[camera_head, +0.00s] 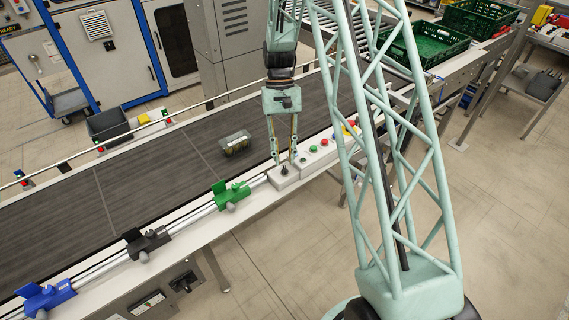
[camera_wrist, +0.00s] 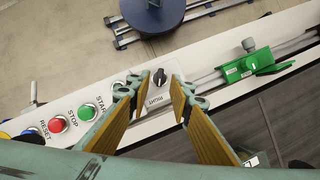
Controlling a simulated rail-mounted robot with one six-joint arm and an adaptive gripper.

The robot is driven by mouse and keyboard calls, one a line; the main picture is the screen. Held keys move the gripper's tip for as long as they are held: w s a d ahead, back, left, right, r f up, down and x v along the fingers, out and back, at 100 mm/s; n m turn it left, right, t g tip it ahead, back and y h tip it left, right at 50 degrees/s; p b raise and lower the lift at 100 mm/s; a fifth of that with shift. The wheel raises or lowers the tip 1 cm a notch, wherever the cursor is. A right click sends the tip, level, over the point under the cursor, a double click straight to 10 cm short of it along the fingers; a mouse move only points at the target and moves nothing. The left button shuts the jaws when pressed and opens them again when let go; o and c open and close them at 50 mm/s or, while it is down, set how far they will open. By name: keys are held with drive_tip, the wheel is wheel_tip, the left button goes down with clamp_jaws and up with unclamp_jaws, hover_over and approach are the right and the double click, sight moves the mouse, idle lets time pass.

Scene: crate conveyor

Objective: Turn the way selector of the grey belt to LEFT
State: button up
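The way selector (camera_wrist: 159,77) is a small black knob on a pale plate on the white edge rail of the grey belt (camera_head: 140,155). A label below the knob in the wrist view appears to read RIGHT, upside down. Which way the knob points is too small to tell. In the head view the selector (camera_head: 284,169) sits just below my fingertips. My gripper (camera_head: 284,158) is open and points down. In the wrist view its two fingertips (camera_wrist: 155,88) appear on either side of the knob, with a gap to each. I cannot tell whether they reach down to its height.
Green start (camera_wrist: 88,112) and red stop (camera_wrist: 57,124) buttons sit beside the selector on the same rail. A green clamp (camera_head: 230,195), a black clamp (camera_head: 147,241) and a blue clamp (camera_head: 45,297) line the rail.

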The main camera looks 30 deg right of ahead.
sight(285, 170)
drive_tip(key=shift+x, duration=1.45)
drive_tip(key=shift+c, duration=0.7)
clamp_jaws()
